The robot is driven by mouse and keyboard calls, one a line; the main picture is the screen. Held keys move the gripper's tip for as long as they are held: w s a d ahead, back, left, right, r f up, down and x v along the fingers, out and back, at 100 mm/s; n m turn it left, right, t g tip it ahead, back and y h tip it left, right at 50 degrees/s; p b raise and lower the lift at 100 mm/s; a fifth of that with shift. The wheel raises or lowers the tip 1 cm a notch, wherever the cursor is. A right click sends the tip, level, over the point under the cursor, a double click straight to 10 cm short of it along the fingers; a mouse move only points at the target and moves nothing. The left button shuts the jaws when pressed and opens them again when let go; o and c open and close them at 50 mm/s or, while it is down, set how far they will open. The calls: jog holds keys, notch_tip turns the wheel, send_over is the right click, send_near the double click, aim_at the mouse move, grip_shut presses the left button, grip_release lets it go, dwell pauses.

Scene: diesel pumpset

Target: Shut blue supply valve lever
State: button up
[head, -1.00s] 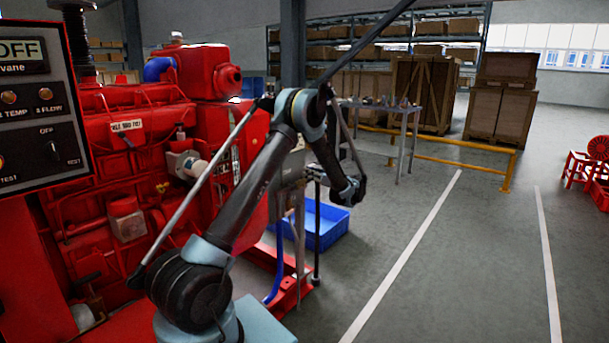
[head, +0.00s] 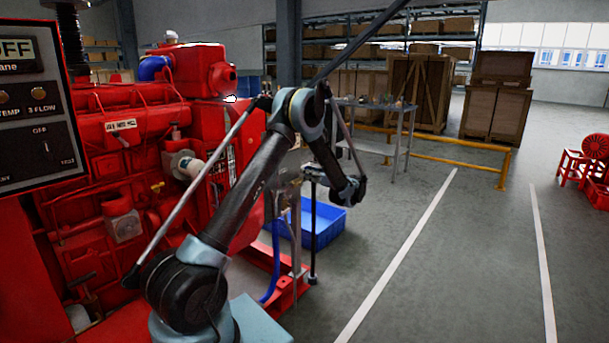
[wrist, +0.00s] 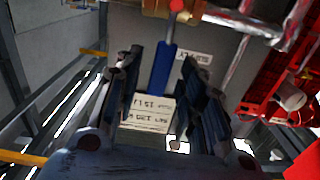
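The blue supply valve lever (wrist: 162,70) shows in the wrist view as a narrow blue bar below a brass valve body (wrist: 172,8) with a red round part. My gripper (wrist: 160,62) is open, with one dark finger on each side of the lever. Gaps show between lever and fingers; I cannot tell the depth or any contact. A pale tag with printed text (wrist: 148,112) lies between the fingers, beyond or below the lever. In the head view my arm reaches toward the pipe stand beside the red engine; the lever and fingertips cannot be made out.
The red diesel engine (head: 135,130) and a control panel (head: 35,125) stand at left. A blue crate (head: 325,225) sits on the floor behind my arm. A grey table (head: 385,105) and yellow rail (head: 455,163) stand behind. Open floor lies to the right.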

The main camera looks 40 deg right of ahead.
jog(key=s+d, duration=0.1)
jog(key=s, duration=0.8)
jog(key=shift+s+d, duration=0.3)
jog(key=shift+s, duration=0.05)
